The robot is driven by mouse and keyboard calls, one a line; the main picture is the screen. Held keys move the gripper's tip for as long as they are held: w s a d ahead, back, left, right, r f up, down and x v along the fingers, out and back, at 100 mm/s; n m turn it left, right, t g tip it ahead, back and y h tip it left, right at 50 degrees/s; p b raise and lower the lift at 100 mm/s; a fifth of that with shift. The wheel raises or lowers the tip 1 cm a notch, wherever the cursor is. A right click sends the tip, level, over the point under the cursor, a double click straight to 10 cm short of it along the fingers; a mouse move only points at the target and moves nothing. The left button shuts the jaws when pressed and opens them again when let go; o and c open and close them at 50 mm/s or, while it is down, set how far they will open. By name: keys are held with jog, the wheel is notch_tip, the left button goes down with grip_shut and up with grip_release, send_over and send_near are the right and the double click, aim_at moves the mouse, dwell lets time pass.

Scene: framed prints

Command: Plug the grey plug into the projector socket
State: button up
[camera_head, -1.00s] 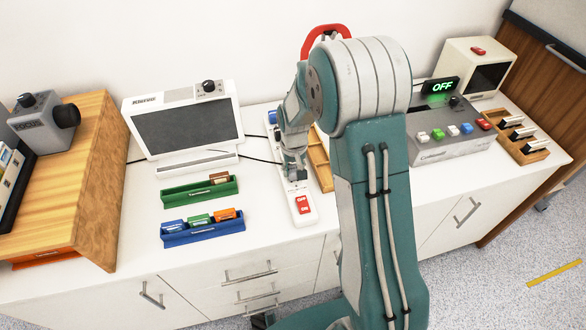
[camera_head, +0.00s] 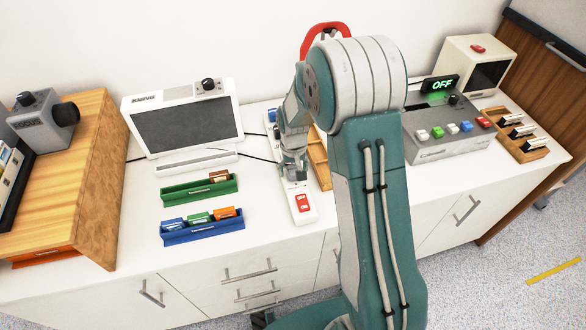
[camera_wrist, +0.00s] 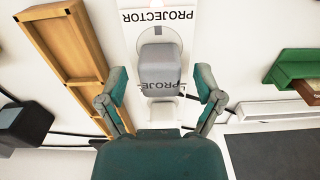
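The grey plug (camera_wrist: 160,66) shows in the wrist view between the two fingers of my gripper (camera_wrist: 161,82). The fingers stand apart, with a visible gap on each side of the plug. In the head view my gripper (camera_head: 293,170) is low over the strip (camera_head: 301,217), and the plug is hard to make out.
A wooden tray (camera_head: 320,168) lies right of the strip. Green (camera_head: 184,190) and blue (camera_head: 187,234) racks and a white monitor (camera_head: 187,130) stand left. A grey box (camera_head: 452,148) with coloured buttons and a sign (camera_head: 441,86) reading OFF are at right. A black cable runs behind.

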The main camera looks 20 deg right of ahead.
notch_tip(320, 180, up, 12)
dwell(0.7)
dwell(0.4)
